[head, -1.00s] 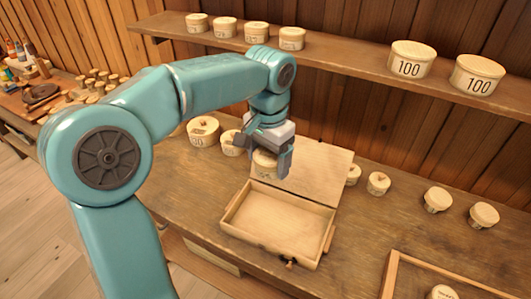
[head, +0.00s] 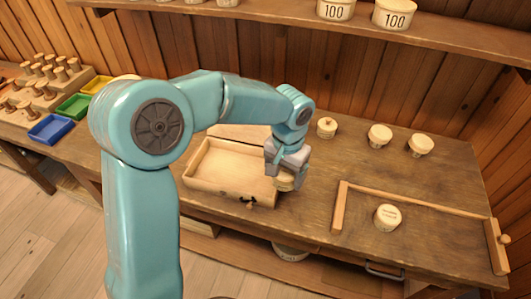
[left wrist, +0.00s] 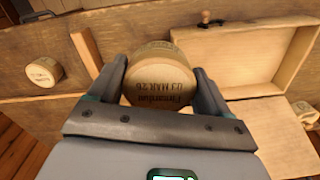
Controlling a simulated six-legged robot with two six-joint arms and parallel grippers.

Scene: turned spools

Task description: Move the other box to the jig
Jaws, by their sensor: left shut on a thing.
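My left gripper (head: 286,170) is shut on a pale round box (head: 284,184). It holds the box beside the right front corner of the open wooden case. In the left wrist view the held box (left wrist: 160,78) sits between the fingers, with dark printed lettering including "MAR 26" facing the camera. The jig, a low wooden frame (head: 420,204), lies to the right on the bench. Another round box (head: 387,217) stands inside it, and it also shows in the left wrist view (left wrist: 43,72). My right gripper is not in view.
The open wooden case (head: 228,169) lies just left of the gripper, its lid back. Round boxes (head: 380,136) stand along the bench's rear. A shelf (head: 300,25) with more boxes hangs above. Bench between case and jig is clear.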

